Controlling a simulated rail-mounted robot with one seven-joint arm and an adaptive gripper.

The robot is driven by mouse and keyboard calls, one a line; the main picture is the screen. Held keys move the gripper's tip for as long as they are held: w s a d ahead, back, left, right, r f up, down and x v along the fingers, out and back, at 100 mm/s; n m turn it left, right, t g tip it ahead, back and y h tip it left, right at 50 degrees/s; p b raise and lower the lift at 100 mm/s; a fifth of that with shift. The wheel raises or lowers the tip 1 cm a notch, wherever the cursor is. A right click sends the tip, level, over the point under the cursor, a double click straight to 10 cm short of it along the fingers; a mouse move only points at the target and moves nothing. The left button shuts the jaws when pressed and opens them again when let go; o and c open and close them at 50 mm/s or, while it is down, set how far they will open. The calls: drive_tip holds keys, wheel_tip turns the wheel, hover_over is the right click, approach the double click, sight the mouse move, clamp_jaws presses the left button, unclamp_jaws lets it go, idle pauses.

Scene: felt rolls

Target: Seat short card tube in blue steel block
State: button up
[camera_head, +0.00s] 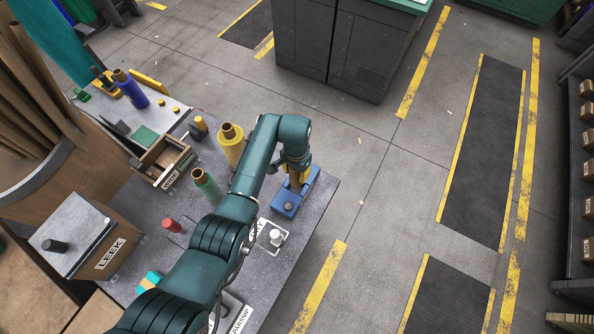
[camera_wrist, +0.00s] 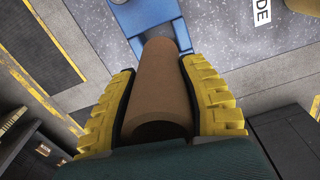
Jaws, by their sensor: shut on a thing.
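My gripper (camera_head: 298,178) is over the blue steel block (camera_head: 285,208) near the right edge of the table. In the wrist view its yellow-padded fingers (camera_wrist: 160,68) are shut on the sides of a brown, hollow card tube (camera_wrist: 160,92). The tube's near end is open towards the camera. Its far end overlaps the blue block, which also shows in the wrist view (camera_wrist: 145,15). The tube hides the place where its far end meets the block, so I cannot tell whether it is inside, touching or above it.
A white piece (camera_head: 276,238) is on a label nearer the front. A wooden box (camera_head: 165,168) is farther left. The floor right of the table is open.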

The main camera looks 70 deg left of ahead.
idle(0.6)
drive_tip(key=shift+f+b, duration=1.2)
drive_tip(key=shift+f, duration=0.5)
drive_tip(key=shift+f+b, duration=2.35)
drive_tip(key=shift+f, duration=0.5)
idle(1.4)
drive_tip(key=o, duration=1.2)
wheel_tip(320, 180, up, 12)
